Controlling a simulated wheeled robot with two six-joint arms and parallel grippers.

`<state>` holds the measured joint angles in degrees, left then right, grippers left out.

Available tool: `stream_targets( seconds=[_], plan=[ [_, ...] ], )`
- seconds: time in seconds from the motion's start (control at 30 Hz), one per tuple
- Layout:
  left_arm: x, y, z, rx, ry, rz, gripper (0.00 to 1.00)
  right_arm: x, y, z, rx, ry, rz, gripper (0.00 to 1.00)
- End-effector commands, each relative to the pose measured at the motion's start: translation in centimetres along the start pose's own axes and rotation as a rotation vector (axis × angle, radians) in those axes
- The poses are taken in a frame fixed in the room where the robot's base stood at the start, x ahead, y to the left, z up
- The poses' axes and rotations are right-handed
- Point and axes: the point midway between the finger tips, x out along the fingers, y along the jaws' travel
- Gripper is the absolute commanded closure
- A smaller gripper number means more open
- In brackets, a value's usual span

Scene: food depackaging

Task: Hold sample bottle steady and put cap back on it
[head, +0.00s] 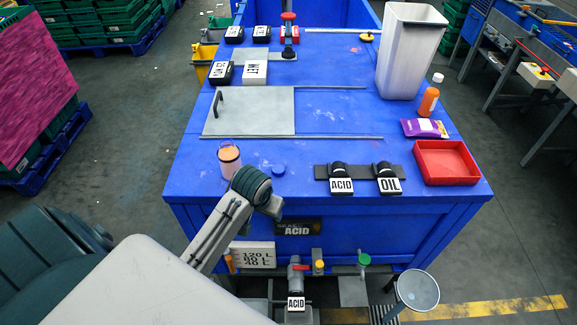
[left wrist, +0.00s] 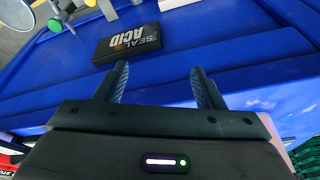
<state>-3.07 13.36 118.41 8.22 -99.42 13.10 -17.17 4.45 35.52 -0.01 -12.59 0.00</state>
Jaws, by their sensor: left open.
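A small bottle with orange-pink contents (head: 229,160) stands upright near the front left of the blue tabletop, just behind my left arm. It looks like the sample bottle; whether its top is open is too small to tell. A small blue cap-like disc (head: 278,170) lies on the tabletop to its right. In the left wrist view my left gripper (left wrist: 162,84) is open and empty, its fingers apart before the blue front side. In the head view my left wrist is near the front edge; its fingertips cannot be made out. My right gripper is not in view.
An orange bottle with a white cap (head: 429,99), purple packet (head: 425,128) and red tray (head: 446,163) are at right. Black ACID and OIL levers (head: 388,179) stand near the front edge. The SEAL ACID sign (left wrist: 127,42) is on the front side. A grey plate (head: 262,112) lies behind the bottle.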

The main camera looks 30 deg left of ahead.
Motion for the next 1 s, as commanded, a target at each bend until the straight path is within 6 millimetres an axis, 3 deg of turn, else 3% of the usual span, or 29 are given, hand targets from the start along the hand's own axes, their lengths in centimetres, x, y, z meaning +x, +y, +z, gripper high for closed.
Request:
stream_targets(
  seconds=[0.03, 0.27, 0.7, 1.0],
  plan=[
    [-1.9, -0.1, -0.9, -0.004, 0.009, -0.001, 0.37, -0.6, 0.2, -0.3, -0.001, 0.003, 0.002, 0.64],
    [-3.5, -0.7, -4.3, -0.048, 0.003, -0.007, 0.37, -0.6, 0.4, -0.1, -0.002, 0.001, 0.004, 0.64],
    [-8.5, -2.9, -13.4, -0.186, -0.010, -0.018, 0.37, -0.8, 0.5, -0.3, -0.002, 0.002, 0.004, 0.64],
    [-9.5, -3.3, -14.7, -0.211, -0.016, -0.018, 0.37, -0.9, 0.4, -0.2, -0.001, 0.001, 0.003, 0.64]
  ],
)
